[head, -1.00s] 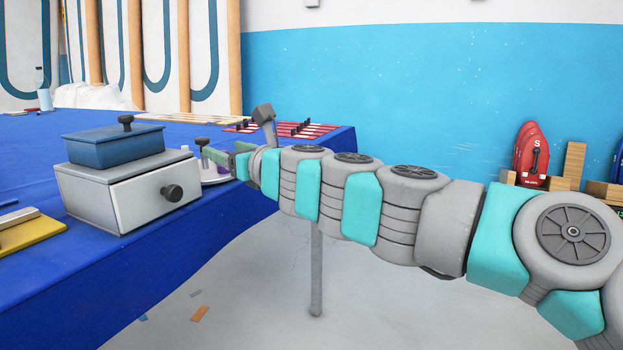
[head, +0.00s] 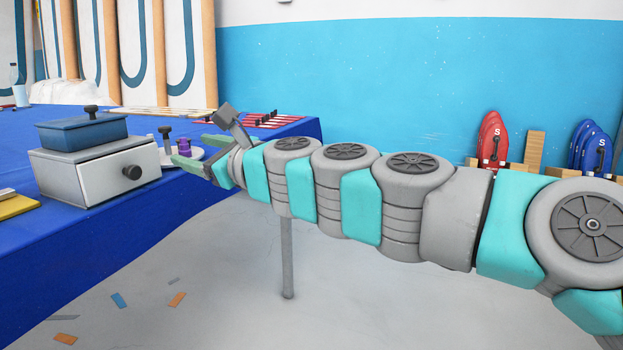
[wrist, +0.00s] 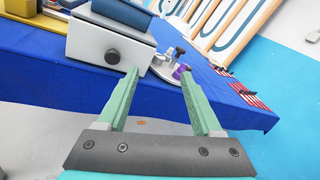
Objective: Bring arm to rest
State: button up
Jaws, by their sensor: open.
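My gripper (head: 193,153) is at the end of my outstretched arm, at the right edge of the blue-covered table (head: 60,258). In the wrist view my gripper (wrist: 157,80) has its two green fingers apart, with nothing between them. The arm runs from the right side of the head view toward the table. A white drawer box (head: 78,175) with a dark knob is left of the fingers, apart from them. A blue lidded box (head: 75,134) sits on top of it.
A round plate (wrist: 157,69) with a purple item (wrist: 180,71) and metal pieces stands beside the box, near the fingertips. Red striped strips (head: 272,120) lie at the table's far corner. Red (head: 492,140) and blue (head: 588,148) boards stand by the wall. The floor in front is mostly clear.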

jog(key=s+d+f+n+g+h, duration=0.2)
jog(key=s+d+f+n, duration=0.3)
jog(key=f, duration=0.3)
jog(key=s+d+f+n+g+h, duration=0.2)
jog(key=s+d+f+n+g, duration=0.1)
jog(key=s+f+n, duration=0.35)
jog(key=s+d+f+n+g+h, duration=0.2)
jog(key=s+d+f+n+h, duration=0.25)
jog(key=f, duration=0.45)
jog(key=s+d+f+n+g+h, duration=0.2)
jog(key=s+d+f+g, duration=0.1)
jog(key=s+d+f, duration=0.3)
jog(key=s+d+f+n+g+h, duration=0.2)
jog(key=s+d+f, duration=0.4)
jog(key=s+d, duration=0.5)
jog(key=d+n+h, duration=0.1)
jog(key=d, duration=0.3)
jog(key=shift+s+d+f+g, duration=0.15)
jog(key=shift+s+f+g, duration=0.05)
jog(key=shift+f+g, duration=0.2)
jog(key=shift+h, duration=0.25)
